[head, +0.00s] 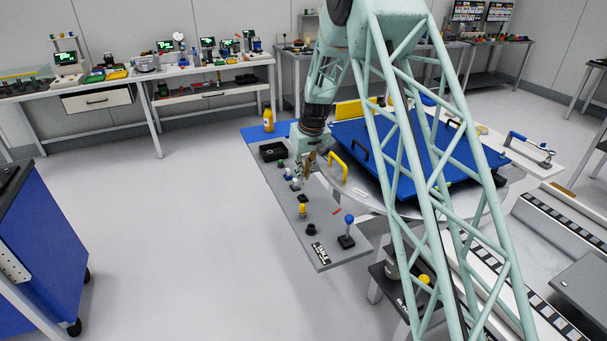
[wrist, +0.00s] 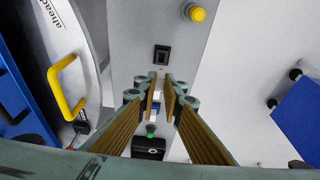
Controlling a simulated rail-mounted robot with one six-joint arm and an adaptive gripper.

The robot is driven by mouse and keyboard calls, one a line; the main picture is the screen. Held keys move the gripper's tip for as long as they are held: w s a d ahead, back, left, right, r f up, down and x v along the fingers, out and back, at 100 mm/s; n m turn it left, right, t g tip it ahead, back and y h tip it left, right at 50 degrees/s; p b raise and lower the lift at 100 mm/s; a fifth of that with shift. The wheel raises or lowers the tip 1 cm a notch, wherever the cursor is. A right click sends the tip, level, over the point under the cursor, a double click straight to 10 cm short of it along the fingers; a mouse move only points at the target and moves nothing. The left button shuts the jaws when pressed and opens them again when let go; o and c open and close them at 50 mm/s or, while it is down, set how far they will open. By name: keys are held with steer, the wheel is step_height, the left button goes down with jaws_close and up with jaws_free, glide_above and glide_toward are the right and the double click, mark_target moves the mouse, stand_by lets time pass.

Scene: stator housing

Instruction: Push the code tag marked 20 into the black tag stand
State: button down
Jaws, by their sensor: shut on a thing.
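My gripper (head: 300,178) is low over the grey panel, and its fingers (wrist: 161,85) also show in the wrist view. The fingers are nearly together on something thin, seen only as a pale sliver between the tips; I take it to be the code tag. Its number cannot be read. A small square black piece that looks like the tag stand (wrist: 162,55) lies on the panel just ahead of the fingertips in the wrist view. It also shows in the head view (head: 303,198), in front of the gripper. I cannot tell whether the tag touches it.
The grey panel (head: 330,245) carries a yellow knob (head: 302,211), a black knob (head: 311,229) and a blue-ball lever (head: 347,232). A black tray (head: 272,151) sits behind the gripper. A yellow handle (wrist: 68,88) stands at the left in the wrist view.

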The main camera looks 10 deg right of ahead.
mark_target(304, 181)
steer(key=shift+f+b, duration=1.4)
steer(key=shift+f, duration=1.3)
steer(key=shift+f+b, duration=0.65)
steer(key=shift+f, duration=0.65)
steer(key=c, duration=2.7)
jaws_free()
steer(key=shift+o, duration=0.5)
steer(key=shift+o, duration=1)
steer(key=shift+p+v, duration=0.65)
steer(key=shift+v, duration=1.8)
